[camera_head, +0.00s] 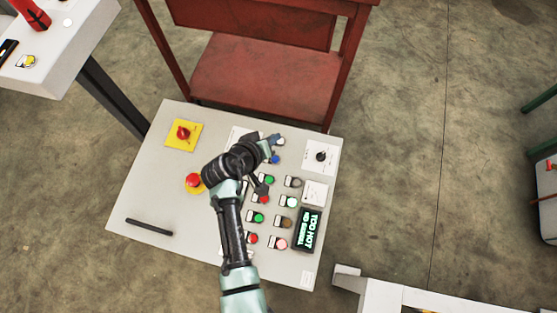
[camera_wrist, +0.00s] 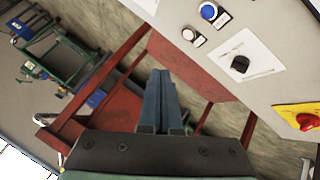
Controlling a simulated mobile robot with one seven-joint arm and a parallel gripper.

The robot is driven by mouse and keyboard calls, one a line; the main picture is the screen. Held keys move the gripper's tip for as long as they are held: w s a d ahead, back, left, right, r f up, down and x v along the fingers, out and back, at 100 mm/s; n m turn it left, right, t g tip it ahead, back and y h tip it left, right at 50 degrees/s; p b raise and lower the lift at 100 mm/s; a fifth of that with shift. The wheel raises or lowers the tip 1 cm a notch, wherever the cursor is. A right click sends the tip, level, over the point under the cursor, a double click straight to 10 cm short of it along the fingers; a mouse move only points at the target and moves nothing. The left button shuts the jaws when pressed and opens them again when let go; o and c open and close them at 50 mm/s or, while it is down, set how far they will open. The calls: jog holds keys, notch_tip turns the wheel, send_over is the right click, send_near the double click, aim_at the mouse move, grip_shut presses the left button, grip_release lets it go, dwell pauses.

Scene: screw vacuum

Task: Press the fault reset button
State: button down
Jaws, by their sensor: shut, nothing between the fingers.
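A blue button (camera_head: 275,159) sits in the upper part of the grey control panel (camera_head: 150,195), just below my gripper in the head view. It also shows near the top of the wrist view, as a blue button (camera_wrist: 208,12) with a small label too small to read. I cannot confirm from lettering which button is the fault reset. My gripper (camera_head: 271,146) is over the panel's upper edge; in the wrist view its fingers (camera_wrist: 160,92) are shut and empty, beside the panel with the red stand behind them. No contact with a button is visible.
A white button (camera_wrist: 188,34) and a black rotary knob (camera_wrist: 240,64) neighbour the blue one. Several other buttons, a lit display (camera_head: 309,230), a red emergency button (camera_head: 193,180) and a yellow-backed red switch (camera_head: 183,133) share the panel. A red stand (camera_head: 250,80) is behind.

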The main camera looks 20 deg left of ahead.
aim_at(275, 160)
jog(key=shift+s+d+f, duration=0.15)
jog(key=shift+s+f, duration=0.3)
jog(key=shift+f, duration=0.25)
jog(key=shift+f, duration=0.1)
notch_tip(275, 160, down, 9)
jog(key=b, duration=0.8)
jog(key=shift+r, duration=0.2)
dwell(1.2)
jog(key=shift+f+b, duration=0.4)
jog(key=shift+b, duration=0.05)
jog(key=shift+f+b, duration=0.4)
jog(key=shift+f, duration=0.05)
dwell(0.5)
jog(key=shift+r, duration=0.1)
jog(key=shift+r+p, duration=0.75)
jog(key=shift+p, duration=0.1)
